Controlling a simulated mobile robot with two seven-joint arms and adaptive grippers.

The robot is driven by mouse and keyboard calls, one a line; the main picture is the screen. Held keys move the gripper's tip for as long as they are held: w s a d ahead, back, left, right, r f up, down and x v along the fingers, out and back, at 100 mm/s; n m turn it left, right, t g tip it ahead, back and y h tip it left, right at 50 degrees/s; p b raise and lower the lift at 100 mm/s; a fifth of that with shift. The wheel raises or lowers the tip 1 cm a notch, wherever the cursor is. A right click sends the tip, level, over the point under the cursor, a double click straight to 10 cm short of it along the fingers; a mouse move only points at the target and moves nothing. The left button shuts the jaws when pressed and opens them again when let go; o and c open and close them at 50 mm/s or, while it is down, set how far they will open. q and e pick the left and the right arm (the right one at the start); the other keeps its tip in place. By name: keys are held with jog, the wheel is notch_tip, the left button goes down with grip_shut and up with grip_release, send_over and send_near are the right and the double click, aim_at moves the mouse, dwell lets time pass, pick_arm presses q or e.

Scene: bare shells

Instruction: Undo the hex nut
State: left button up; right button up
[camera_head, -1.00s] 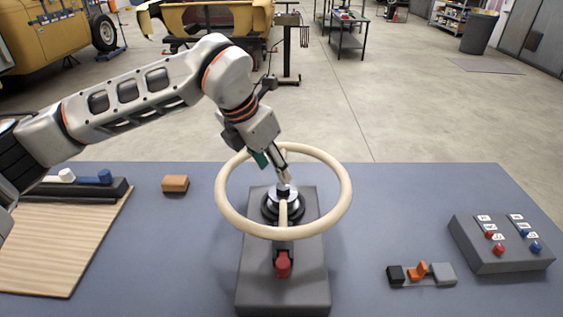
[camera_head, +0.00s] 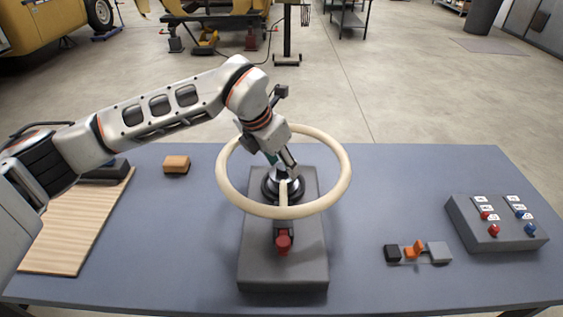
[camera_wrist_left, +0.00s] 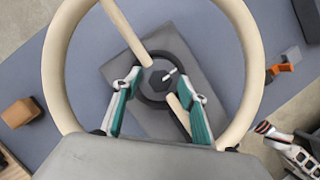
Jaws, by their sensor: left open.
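The dark hex nut (camera_wrist_left: 160,80) sits at the centre of the cream handwheel (camera_wrist_left: 250,75), with a small pale mark beside it in the left wrist view. In the head view the wheel (camera_head: 343,185) lies over a grey block (camera_head: 283,270), and the nut is mostly hidden by my gripper. My left gripper (camera_head: 285,164) reaches down through the ring at the hub. In the left wrist view its two teal-padded fingers (camera_wrist_left: 163,92) are apart, one on either side of the nut; I cannot tell whether they touch it.
A red knob (camera_head: 283,243) is at the block's front. An orange-brown block (camera_head: 176,164) and a wooden board (camera_head: 75,225) lie left on the blue table (camera_head: 400,180). A small orange switch (camera_head: 414,250) and a grey button box (camera_head: 490,235) stand right.

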pick_arm(q)
jog(key=c, duration=1.1)
